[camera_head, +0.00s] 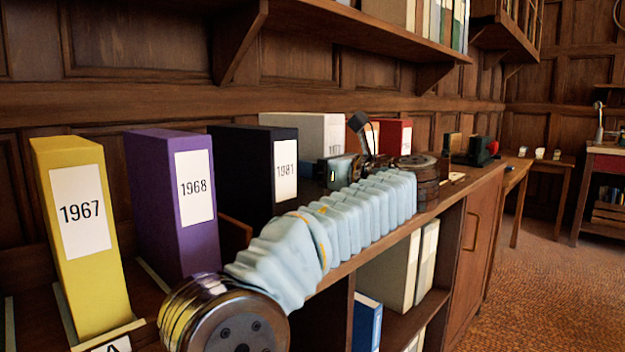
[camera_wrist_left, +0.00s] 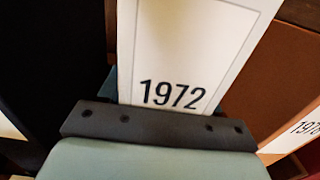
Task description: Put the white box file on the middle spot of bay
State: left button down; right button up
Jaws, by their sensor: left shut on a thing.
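The white box file (camera_head: 300,122) is at the back of the long shelf top in the head view, between a black file (camera_head: 240,165) and a red file (camera_head: 392,137). Its label reads 1972 in the wrist view (camera_wrist_left: 185,50), where it stands directly before the finger. My left gripper (camera_head: 342,168) is shut on the white file at its label side; my arm hides the file's lower part. I cannot tell whether its base touches the shelf. My right gripper is not in view.
A yellow file (camera_head: 82,235) marked 1967 and a purple file (camera_head: 172,205) marked 1968 stand at the near left. Low divider strips run along the shelf top (camera_head: 345,268). A wall shelf (camera_head: 350,28) hangs above. In the wrist view, a reddish-brown file (camera_wrist_left: 275,85) is close on the right.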

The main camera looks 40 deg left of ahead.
pick_arm(q)
jog(key=shift+f, duration=0.9)
jog(key=shift+c, duration=1)
grip_release()
jog(key=shift+d, duration=0.1)
jog(key=s+d, duration=0.1)
jog(key=d, duration=1.1)
jog(key=shift+p, duration=0.3)
